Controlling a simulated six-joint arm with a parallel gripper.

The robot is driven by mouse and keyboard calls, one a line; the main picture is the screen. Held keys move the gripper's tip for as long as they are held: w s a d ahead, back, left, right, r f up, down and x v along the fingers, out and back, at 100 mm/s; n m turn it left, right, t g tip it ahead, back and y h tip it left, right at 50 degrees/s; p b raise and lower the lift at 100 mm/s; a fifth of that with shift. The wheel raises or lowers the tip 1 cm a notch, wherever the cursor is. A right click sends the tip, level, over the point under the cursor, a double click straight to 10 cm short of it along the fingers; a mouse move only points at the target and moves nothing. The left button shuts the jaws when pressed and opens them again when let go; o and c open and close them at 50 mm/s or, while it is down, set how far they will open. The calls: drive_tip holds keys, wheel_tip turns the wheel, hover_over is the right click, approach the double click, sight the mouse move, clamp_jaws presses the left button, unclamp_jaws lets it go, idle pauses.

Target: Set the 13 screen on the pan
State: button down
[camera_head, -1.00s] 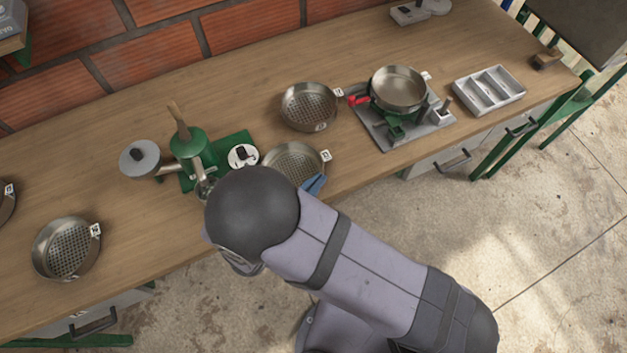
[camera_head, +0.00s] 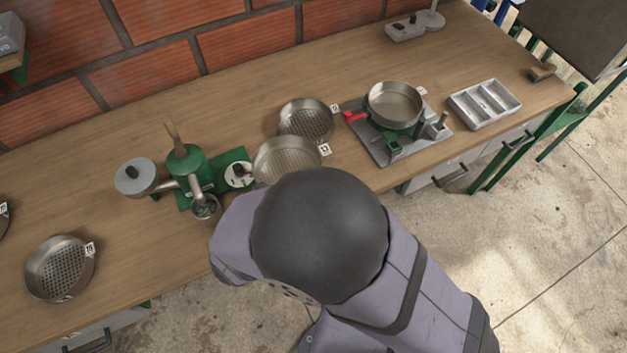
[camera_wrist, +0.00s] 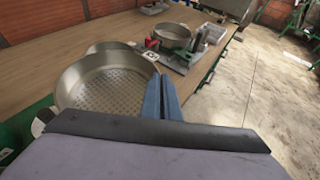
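My forearm hides the fingers in the head view. The pan (camera_head: 394,105) is a shallow round metal dish on a green stand with a grey base. It also shows beyond the screen in the wrist view (camera_wrist: 172,35).
Another screen (camera_head: 306,120) lies just behind the held one, left of the pan. A green hand mill (camera_head: 187,170) stands to the left, and a further screen (camera_head: 60,268) lies far left. A grey divided tray (camera_head: 485,104) is right of the pan stand.

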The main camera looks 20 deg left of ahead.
drive_tip(key=w+d+f+m+g+h, duration=0.1)
drive_tip(key=w+d+m+g+h, duration=0.15)
drive_tip(key=d, duration=0.65)
drive_tip(key=w+d+f+m+g+h, duration=0.1)
drive_tip(key=w+d+m+h, duration=0.25)
drive_tip(key=d, duration=0.55)
drive_tip(key=w+d+f+m+g+h, duration=0.15)
drive_tip(key=w+d, duration=0.25)
drive_tip(key=d, duration=0.6)
drive_tip(key=w+a+r+n+t+y+p, duration=0.2)
drive_tip(key=w+a+r+n+t+y, duration=0.35)
drive_tip(key=w+a, duration=0.3)
drive_tip(key=w+r+n+y+b, duration=0.2)
drive_tip(key=w+b, duration=0.5)
drive_tip(key=w, duration=0.7)
drive_tip(key=shift+w+a+y, duration=0.15)
drive_tip(key=shift+w+y, duration=0.15)
drive_tip(key=shift+w, duration=0.1)
